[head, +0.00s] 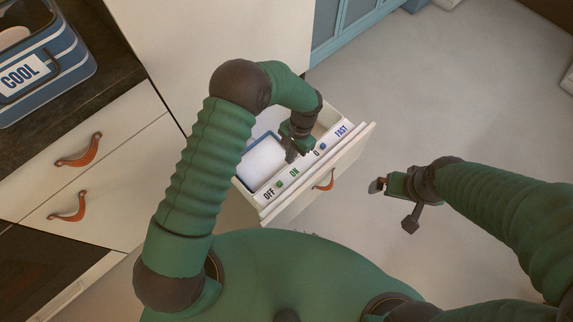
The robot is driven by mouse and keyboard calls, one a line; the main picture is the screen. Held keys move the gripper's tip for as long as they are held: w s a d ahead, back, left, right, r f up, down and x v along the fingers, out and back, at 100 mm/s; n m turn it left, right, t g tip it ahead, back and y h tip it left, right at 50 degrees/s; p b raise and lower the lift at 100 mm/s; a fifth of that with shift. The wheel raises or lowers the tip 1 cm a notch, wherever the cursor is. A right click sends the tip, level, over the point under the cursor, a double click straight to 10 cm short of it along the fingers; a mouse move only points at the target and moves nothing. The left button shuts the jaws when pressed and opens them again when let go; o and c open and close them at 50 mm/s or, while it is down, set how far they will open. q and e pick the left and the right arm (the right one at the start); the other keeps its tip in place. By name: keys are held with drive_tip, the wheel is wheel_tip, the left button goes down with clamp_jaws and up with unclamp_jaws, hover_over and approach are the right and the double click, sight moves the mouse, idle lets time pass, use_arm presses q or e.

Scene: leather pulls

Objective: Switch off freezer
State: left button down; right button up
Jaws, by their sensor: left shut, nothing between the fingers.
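The freezer (243,180) shows as an open, pale pull-out drawer with a leather pull on its front. A control strip (301,172) along its inner front edge reads OFF, ON and FAST, with one label partly hidden. A green control (280,184) sits between OFF and ON, and a blue control (323,146) sits near FAST. My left gripper (291,153) is shut and empty, over the drawer just behind the strip near ON. I cannot tell whether it touches the strip. My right gripper (378,186) hangs right of the drawer, apart from it; its finger opening is unclear.
A white block (262,158) lies in the drawer. Shut drawers with leather pulls (78,150) stand at left, under a dark counter holding a blue COOL box (40,68). Blue cabinets (345,22) stand behind.

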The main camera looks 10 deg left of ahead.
use_arm(q)
drive_tip(key=v, duration=0.4)
drive_tip(key=shift+w+r+p, duration=0.1)
drive_tip(key=shift+p, duration=0.2)
